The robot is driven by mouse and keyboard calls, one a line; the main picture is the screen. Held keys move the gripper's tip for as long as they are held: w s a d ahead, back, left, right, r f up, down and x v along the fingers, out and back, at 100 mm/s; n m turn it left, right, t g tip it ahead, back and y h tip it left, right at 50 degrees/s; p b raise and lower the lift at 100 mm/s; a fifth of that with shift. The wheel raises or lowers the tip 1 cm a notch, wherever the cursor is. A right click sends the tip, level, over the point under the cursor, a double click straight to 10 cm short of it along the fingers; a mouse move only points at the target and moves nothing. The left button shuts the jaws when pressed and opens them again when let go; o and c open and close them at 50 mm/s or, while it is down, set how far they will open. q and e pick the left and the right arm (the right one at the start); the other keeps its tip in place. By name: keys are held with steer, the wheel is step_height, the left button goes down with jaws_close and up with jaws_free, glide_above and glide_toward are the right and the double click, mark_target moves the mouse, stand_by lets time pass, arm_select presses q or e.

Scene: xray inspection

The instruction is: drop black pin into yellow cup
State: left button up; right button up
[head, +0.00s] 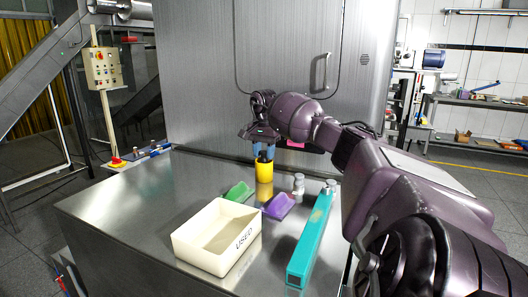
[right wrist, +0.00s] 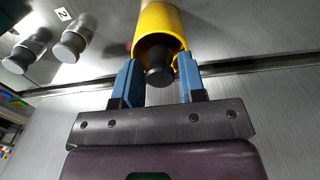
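The yellow cup (head: 264,173) stands upright on the metal table in the head view, and its open mouth faces me in the right wrist view (right wrist: 160,20). The black pin (right wrist: 159,72) shows at the cup's mouth, its end between my blue fingertips; how deep it sits is hard to tell. In the head view the pin (head: 262,158) is a dark spot at the cup's top. My right gripper (head: 263,150) is just above the cup, pointing down. Its fingers (right wrist: 158,82) are apart, with a gap on each side of the pin. My left gripper is out of view.
A white bin marked USED (head: 195,246), a teal rack (head: 310,240), a green block (head: 238,192) and a purple block (head: 279,206) lie nearer. Grey metal pins (head: 298,184) stand right of the cup. A big metal cabinet (head: 200,80) rises behind. The table's left part is clear.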

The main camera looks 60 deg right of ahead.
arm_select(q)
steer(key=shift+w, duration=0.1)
arm_select(e)
steer(key=o, duration=0.3)
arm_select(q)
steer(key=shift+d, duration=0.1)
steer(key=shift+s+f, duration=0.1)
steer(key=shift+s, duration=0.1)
arm_select(e)
steer(key=shift+r, duration=0.15)
step_height(320, 180, up, 5)
steer(key=shift+r+b, duration=0.2)
steer(key=shift+b, duration=0.35)
steer(key=shift+r, duration=0.55)
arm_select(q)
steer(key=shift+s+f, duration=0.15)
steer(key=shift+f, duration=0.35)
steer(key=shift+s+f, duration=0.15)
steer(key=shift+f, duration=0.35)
arm_select(e)
steer(key=shift+r, duration=0.15)
